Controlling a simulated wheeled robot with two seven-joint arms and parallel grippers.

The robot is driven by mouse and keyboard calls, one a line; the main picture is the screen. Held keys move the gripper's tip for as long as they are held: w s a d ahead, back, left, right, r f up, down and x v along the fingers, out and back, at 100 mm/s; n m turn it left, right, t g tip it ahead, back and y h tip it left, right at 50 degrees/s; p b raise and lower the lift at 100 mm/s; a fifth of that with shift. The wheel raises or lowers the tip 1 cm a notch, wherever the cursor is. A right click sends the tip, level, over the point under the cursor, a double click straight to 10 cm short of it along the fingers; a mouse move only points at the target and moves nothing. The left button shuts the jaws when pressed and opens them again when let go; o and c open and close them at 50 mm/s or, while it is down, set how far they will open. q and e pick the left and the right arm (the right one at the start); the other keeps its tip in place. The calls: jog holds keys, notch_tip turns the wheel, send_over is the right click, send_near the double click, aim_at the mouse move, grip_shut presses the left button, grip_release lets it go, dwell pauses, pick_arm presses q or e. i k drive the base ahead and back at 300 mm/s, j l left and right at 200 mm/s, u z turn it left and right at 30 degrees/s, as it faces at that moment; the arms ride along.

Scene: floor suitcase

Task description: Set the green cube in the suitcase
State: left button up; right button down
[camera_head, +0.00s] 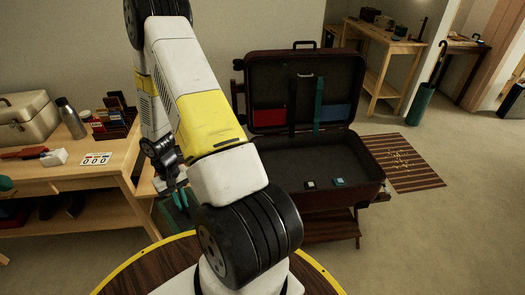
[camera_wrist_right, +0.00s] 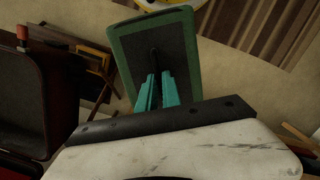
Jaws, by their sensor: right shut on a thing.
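The open suitcase (camera_head: 318,203) stands with its lid up right of centre in the head view. On its floor lie a small teal-green cube (camera_head: 338,182) and a small dark block with a pale top (camera_head: 310,185), side by side. My right gripper (camera_head: 180,200) points down left of the suitcase, outside it. In the wrist view its teal fingers (camera_wrist_right: 156,80) are closed together over a green-rimmed dark tray (camera_wrist_right: 152,20). A small dark thing shows at the tips; I cannot tell what it is. My left gripper is not in view.
A wooden bench (camera_head: 100,165) at left holds a pale case (camera_head: 28,117) and a steel bottle (camera_head: 70,118). A striped mat (camera_head: 405,160) lies right of the suitcase. My right arm hides part of the room between bench and suitcase.

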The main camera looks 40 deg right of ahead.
aim_at(284, 172)
jog(key=k+l+u, duration=0.1)
jog(key=u, duration=0.4)
jog(key=k+l+u, duration=0.1)
jog(key=u, duration=0.35)
jog(key=k+l+u, duration=0.1)
jog(key=u, duration=0.4)
jog(key=k+u, duration=0.45)
jog(key=k, duration=0.4)
jog(key=k+z, duration=0.35)
jog(key=k+l+z, duration=0.35)
jog(key=l+z, duration=0.1)
jog(key=z, duration=0.2)
jog(key=k+l+z, duration=0.1)
jog(key=z, duration=0.25)
jog(key=i+l, duration=0.55)
jog(key=i, duration=0.15)
